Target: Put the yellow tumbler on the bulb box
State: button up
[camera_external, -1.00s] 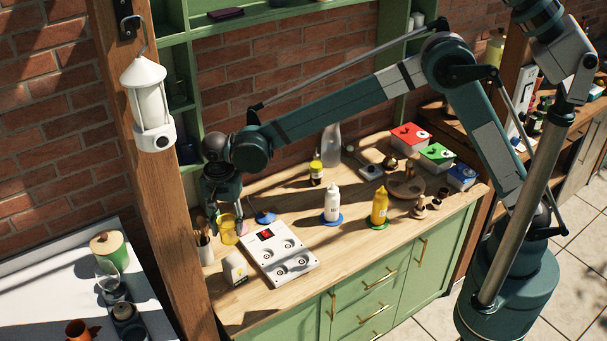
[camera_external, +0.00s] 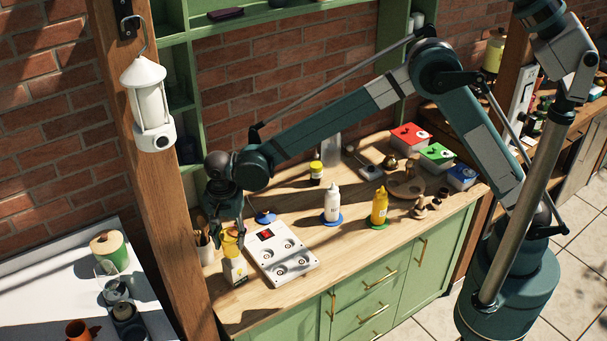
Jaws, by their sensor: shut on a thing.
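The yellow tumbler (camera_external: 230,245) is at the left end of the wooden counter, held upright in my gripper (camera_external: 231,232). My gripper is shut on it from above, and its fingers hide part of the tumbler. The bulb box (camera_external: 237,272), a small white box with a yellow-green mark, stands just below the tumbler in the picture. The tumbler overlaps the box's top in this view. I cannot tell whether the tumbler touches the box or hangs slightly above or behind it.
A white panel with round burners (camera_external: 283,257) lies right of the box. A utensil holder (camera_external: 205,250) stands close on the left, by the wooden post (camera_external: 180,220). A blue-based item (camera_external: 264,217) is behind. White (camera_external: 332,203) and yellow (camera_external: 379,206) bottles stand further right.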

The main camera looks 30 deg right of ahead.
aim_at(231, 247)
jog(key=shift+f, duration=0.1)
jog(key=shift+f, duration=1.75)
jog(key=shift+f, duration=0.2)
jog(key=o, duration=0.9)
jog(key=shift+r, duration=0.25)
notch_tip(231, 247, up, 12)
jog(key=shift+f, duration=0.1)
jog(key=shift+d, duration=0.1)
